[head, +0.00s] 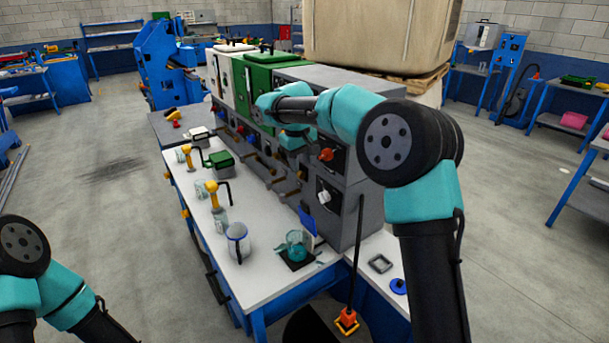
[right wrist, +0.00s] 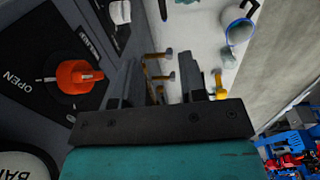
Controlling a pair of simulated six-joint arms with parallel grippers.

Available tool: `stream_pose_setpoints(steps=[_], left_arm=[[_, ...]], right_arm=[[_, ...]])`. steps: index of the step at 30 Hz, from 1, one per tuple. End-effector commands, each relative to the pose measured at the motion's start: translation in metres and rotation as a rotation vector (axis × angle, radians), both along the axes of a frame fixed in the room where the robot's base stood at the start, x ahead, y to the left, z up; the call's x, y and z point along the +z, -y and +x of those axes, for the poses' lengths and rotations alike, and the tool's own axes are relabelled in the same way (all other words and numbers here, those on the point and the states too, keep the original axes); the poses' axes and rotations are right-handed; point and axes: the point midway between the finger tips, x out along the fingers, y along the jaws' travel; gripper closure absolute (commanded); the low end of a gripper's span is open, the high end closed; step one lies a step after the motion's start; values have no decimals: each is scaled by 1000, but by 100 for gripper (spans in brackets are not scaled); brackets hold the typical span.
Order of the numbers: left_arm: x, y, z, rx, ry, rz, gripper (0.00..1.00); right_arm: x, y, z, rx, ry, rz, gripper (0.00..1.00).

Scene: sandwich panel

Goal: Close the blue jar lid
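A clear jar with a blue rim (head: 238,243) stands upright on the white bench top; it also shows at the top right of the right wrist view (right wrist: 240,30). A round blue lid-like piece (head: 398,286) lies apart from it, on the right part of the bench. My right gripper (right wrist: 160,75) is open with nothing clearly held between its fingers. It is up by the grey panel front, well away from the jar and the blue piece; in the head view my arm partly hides it. My left arm shows at the lower left; its gripper is out of view.
An orange knob (right wrist: 78,78) on the panel is close to my right gripper. A teal glass vessel (head: 296,243) stands on a dark pad. Yellow-handled taps (head: 212,190) and a green box (head: 221,160) stand farther back. The bench's front edge is clear.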

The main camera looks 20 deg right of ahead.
Motion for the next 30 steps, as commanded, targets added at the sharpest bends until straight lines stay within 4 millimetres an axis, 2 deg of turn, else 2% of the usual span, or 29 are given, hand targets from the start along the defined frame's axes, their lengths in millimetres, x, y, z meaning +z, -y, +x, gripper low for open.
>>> stream_pose_setpoints(steps=[1,3,11,16,20,30], left_arm=[[0,0,0,0,0,0,62],[0,0,0,0,0,0,62],[0,0,0,0,0,0,62],[0,0,0,0,0,0,62],[0,0,0,0,0,0,62],[0,0,0,0,0,0,62]], right_arm=[[2,-8,-3,4,6,-20,62],[4,-12,-4,3,11,-33,62],[3,-10,-3,0,13,-33,62],[-4,-9,-3,0,12,-33,62],[-18,-7,-3,0,11,-33,62],[-74,0,-1,0,9,-34,62]])
